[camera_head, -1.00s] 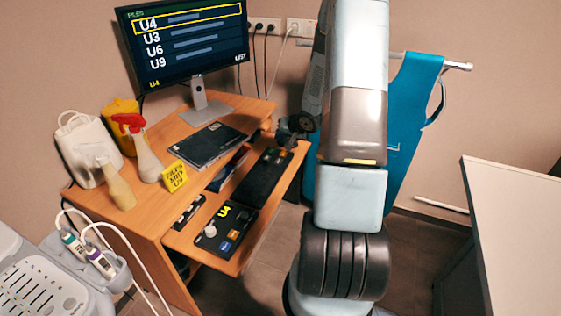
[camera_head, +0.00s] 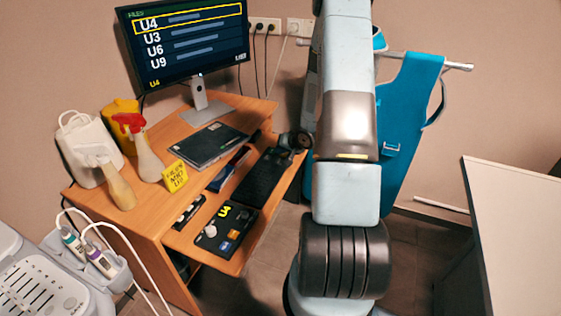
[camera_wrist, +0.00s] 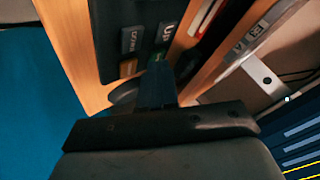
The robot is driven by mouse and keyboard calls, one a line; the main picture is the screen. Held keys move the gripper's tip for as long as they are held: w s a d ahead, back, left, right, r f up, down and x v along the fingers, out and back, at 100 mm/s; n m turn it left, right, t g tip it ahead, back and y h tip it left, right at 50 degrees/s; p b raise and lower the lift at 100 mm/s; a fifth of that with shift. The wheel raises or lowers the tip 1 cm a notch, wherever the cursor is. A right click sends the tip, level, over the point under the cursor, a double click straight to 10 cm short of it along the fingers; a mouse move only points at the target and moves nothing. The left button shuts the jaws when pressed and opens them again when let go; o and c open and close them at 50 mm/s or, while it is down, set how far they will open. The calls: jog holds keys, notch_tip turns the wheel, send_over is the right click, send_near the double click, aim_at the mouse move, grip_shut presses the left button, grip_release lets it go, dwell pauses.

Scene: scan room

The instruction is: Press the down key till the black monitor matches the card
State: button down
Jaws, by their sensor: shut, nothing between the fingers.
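The black monitor (camera_head: 190,45) stands on the desk and lists U4, U3, U6 and U9. A yellow frame is around the top line, U4. The yellow card (camera_head: 175,176) stands at the desk's front edge; its small print is hard to read. My gripper (camera_head: 296,141) is at the far end of the pull-out shelf, partly hidden by my arm. In the wrist view my shut, empty gripper (camera_wrist: 158,68) points at a dark key panel (camera_wrist: 145,12). The down key (camera_wrist: 128,40) is left of the fingertips and the UP key (camera_wrist: 167,32) just beyond them. I cannot tell whether they touch.
A dark book (camera_head: 210,145), spray bottles (camera_head: 148,150) and a white jug (camera_head: 82,150) stand on the desk.

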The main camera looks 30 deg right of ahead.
aim_at(281, 161)
jog(key=shift+f, duration=1.05)
dwell(1.4)
jog(key=shift+s+f, duration=0.1)
jog(key=shift+f, duration=0.25)
jog(key=shift+f, duration=0.4)
dwell(0.7)
jog(key=shift+r, duration=0.85)
jog(key=shift+r, duration=2.5)
